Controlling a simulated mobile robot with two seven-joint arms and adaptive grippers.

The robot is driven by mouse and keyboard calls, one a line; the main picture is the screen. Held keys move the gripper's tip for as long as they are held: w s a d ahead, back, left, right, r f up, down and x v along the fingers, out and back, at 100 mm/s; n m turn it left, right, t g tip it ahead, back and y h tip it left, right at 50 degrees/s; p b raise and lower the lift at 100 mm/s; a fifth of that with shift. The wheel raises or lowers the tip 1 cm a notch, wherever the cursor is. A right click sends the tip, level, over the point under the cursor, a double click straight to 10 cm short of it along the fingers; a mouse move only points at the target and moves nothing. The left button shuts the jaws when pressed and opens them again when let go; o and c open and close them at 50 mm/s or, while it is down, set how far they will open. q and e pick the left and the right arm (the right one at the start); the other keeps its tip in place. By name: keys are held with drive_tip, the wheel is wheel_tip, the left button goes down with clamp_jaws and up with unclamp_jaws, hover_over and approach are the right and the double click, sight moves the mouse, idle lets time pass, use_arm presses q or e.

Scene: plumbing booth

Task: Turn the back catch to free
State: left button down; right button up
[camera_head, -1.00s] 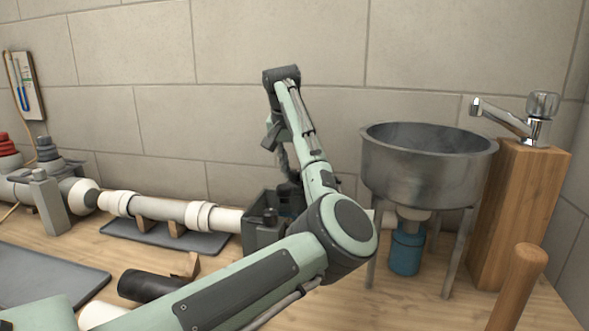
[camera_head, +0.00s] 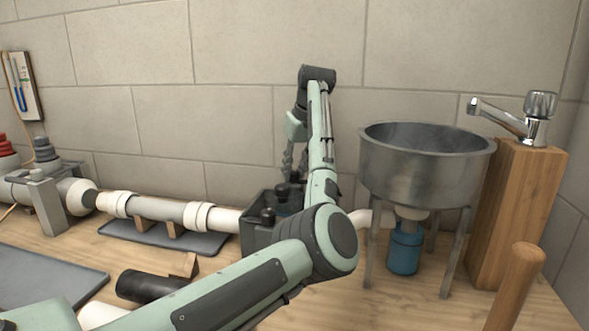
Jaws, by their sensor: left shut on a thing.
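The dark grey clamp box (camera_head: 258,238) sits on the bench at the right end of the white pipe, with dark knob-like catches on its top. The front catch (camera_head: 267,215) stands clear near the box's front edge. My left gripper (camera_head: 291,176) points down over the rear of the box and is shut on the back catch (camera_head: 283,190). Its fingers and my forearm partly hide that catch, so its exact angle cannot be told. My right gripper is not in view.
A steel basin (camera_head: 425,165) on legs stands right of the box, with a blue trap (camera_head: 404,250) below. A tap (camera_head: 530,120) sits on a wooden post. The white pipe (camera_head: 165,209) runs left over a dark mat. A black cylinder (camera_head: 150,286) lies in front.

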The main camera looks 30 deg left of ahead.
use_arm(q)
drive_tip(key=shift+r+n, duration=0.1)
drive_tip(key=shift+n, duration=0.4)
drive_tip(key=c, duration=1.3)
unclamp_jaws()
drive_tip(key=shift+o, duration=0.2)
drive_tip(key=v, duration=1.2)
drive_tip(key=shift+w, duration=0.2)
